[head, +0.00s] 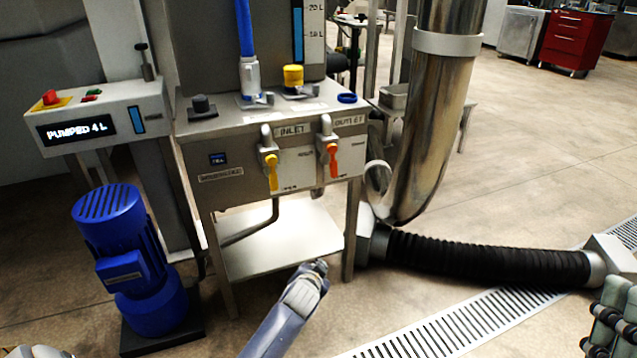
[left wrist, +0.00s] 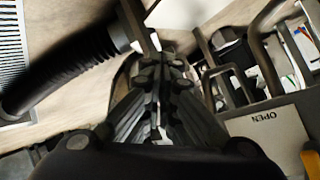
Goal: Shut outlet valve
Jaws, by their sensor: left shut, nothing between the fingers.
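The outlet valve (head: 333,161) has an orange lever that hangs down, below the OUTLET label (head: 350,120) on the front of the steel cabinet. The inlet valve (head: 272,172), with a yellow lever also pointing down, is to its left. My left gripper (head: 319,267) is in front of and below the valves in the head view, apart from the orange lever. In the left wrist view its dark fingers (left wrist: 160,75) are together with nothing between them. I cannot make out the orange lever there. My right gripper (head: 611,318) shows partly at the lower right edge; its fingertips are unclear.
A blue motor pump (head: 123,255) stands at the left. A black corrugated hose (head: 490,261) and a steel pipe (head: 432,130) are right of the cabinet. A floor drain (head: 450,325) runs in front. A white OPEN plate (left wrist: 272,138) shows in the wrist view.

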